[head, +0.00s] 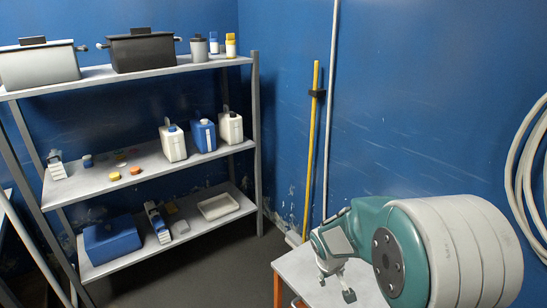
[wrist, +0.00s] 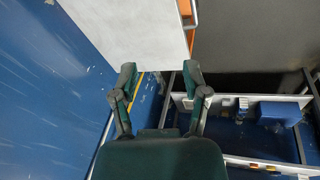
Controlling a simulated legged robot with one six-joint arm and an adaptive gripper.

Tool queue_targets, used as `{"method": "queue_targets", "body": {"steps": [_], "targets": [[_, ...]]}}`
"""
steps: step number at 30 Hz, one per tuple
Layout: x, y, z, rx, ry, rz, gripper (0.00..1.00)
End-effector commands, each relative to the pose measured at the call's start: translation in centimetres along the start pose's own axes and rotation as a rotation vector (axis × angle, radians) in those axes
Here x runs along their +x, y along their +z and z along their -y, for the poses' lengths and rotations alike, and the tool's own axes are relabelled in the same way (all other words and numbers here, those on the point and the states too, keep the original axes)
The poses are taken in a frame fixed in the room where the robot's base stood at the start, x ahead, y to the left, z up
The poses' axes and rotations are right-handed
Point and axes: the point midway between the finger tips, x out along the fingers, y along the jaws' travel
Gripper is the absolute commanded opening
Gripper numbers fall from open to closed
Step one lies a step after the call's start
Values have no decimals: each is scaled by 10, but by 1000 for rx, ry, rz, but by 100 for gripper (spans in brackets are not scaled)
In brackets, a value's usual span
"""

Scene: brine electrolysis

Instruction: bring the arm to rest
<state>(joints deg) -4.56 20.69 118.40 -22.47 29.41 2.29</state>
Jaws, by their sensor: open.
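My gripper (head: 336,286) is at the lower middle of the head view, at the end of my teal and white arm. In the wrist view my gripper (wrist: 160,76) has its two dark fingers spread apart with nothing between them. It is over or beside the edge of a small pale table (head: 293,268). The table also shows in the wrist view (wrist: 130,30). How far the fingers are from its top I cannot tell.
A grey metal shelf (head: 180,67) on the left holds pots, jugs and a blue box (head: 112,239). A yellow pole (head: 313,150) leans in the corner. A coiled hose (head: 520,170) hangs on the right wall. Floor (head: 235,262) between shelf and table is clear.

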Motion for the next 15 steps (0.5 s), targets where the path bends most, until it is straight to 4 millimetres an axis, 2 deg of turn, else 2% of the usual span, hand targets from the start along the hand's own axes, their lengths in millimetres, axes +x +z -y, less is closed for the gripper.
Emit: {"method": "queue_targets", "body": {"steps": [1, 3, 15], "targets": [[-15, 3, -3, 18, 3, -13, 59], [-33, 9, -6, 42, 3, -23, 59], [-125, 52, -14, 173, -7, -91, 59]]}}
